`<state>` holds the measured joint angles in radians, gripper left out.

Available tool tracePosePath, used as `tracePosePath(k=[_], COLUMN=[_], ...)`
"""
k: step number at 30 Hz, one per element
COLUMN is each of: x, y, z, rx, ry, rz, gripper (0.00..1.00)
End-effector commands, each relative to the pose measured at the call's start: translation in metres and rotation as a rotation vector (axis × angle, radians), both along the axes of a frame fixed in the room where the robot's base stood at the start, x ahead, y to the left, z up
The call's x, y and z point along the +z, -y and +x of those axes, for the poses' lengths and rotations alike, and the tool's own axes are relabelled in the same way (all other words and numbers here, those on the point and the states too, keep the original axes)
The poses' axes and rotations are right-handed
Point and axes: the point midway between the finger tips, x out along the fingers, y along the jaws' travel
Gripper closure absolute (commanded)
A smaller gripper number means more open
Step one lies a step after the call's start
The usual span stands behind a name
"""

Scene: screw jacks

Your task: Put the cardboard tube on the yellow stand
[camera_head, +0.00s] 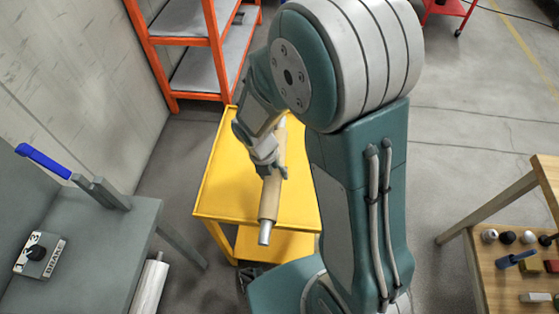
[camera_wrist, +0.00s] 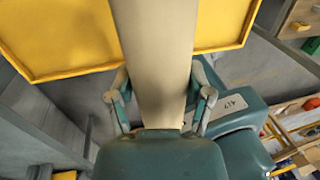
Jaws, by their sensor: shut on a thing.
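The cardboard tube (camera_head: 269,198) is tan with a grey end piece showing at its near end. My gripper (camera_head: 268,168) is shut on it around its middle part. In the wrist view the tube (camera_wrist: 155,50) runs up between the two fingers of my gripper (camera_wrist: 160,100). The yellow stand (camera_head: 222,185) is a low table with a raised rim and a lower shelf. The tube overlaps its top in the head view; I cannot tell whether they touch. The stand's top (camera_wrist: 60,35) also shows behind the tube in the wrist view. My arm hides the stand's right side.
A grey bench (camera_head: 95,250) with a blue-handled tool (camera_head: 45,162) and a switch box (camera_head: 40,255) stands at the left. An orange shelf rack (camera_head: 180,40) is behind the stand. A wooden table (camera_head: 490,210) with small parts is at the right. Most of the stand's visible top is clear.

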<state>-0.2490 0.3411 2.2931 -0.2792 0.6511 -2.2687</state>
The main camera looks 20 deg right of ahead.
Motion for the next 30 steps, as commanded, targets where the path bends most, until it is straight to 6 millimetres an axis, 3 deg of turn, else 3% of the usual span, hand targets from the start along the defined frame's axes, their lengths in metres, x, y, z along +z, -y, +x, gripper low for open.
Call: tracePosePath(k=[13,21,30], x=[-0.040,-0.081,-0.101], y=[0.047,0.064,0.072], z=[0.074,0.103,0.116], rx=[-0.006,-0.004,-0.004], ry=[-0.001,-0.001,-0.001], rz=[-0.001,0.000,0.000], gripper=[0.94,0.94,0.94])
